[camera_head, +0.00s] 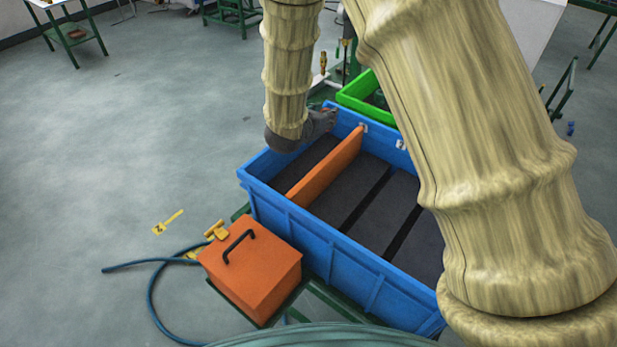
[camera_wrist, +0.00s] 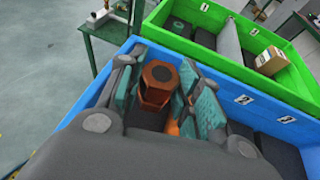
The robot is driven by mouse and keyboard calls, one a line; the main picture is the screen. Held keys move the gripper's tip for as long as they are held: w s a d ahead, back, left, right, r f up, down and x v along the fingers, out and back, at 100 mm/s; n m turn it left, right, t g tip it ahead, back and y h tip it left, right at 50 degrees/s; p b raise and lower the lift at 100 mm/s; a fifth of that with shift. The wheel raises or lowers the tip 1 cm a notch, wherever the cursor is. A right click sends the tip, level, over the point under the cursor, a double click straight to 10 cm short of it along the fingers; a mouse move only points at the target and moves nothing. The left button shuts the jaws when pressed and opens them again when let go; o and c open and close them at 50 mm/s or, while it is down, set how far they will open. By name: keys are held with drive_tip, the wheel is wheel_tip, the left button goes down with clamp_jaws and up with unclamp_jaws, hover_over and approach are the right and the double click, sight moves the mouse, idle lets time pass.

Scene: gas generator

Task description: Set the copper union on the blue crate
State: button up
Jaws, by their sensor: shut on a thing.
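The blue crate (camera_head: 350,248) stands in the middle of the head view, with an orange divider (camera_head: 326,168) and dark mats on its floor. My gripper (camera_head: 325,118) is at the crate's far left end, partly hidden by my own arm. In the wrist view my gripper (camera_wrist: 160,95) is shut on the copper union (camera_wrist: 158,82), a reddish-brown piece with a hexagonal top held between teal finger pads. The union appears over the crate's compartment beyond the divider. The blue crate's wall (camera_wrist: 245,98) shows around it. I cannot tell whether the union touches the crate floor.
A green crate (camera_head: 352,97) adjoins the blue crate's far side; in the wrist view it (camera_wrist: 200,50) holds a small cardboard box (camera_wrist: 271,61) and dark items. An orange box (camera_head: 262,275) with a black handle and a blue hose (camera_head: 152,300) are at the near left. Open floor lies left.

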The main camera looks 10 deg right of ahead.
drive_tip(key=shift+w+f, duration=0.5)
drive_tip(key=shift+w, duration=0.05)
drive_tip(key=shift+f+m+g, duration=0.2)
drive_tip(key=shift+m+g, duration=0.1)
drive_tip(key=shift+g, duration=0.1)
drive_tip(key=shift+f+p, duration=1.4)
drive_tip(key=shift+f, duration=3.3)
drive_tip(key=shift+f+b, duration=0.7)
drive_tip(key=shift+b, duration=0.05)
drive_tip(key=shift+h, duration=0.3)
drive_tip(key=o, duration=0.9)
drive_tip(key=shift+r, duration=0.15)
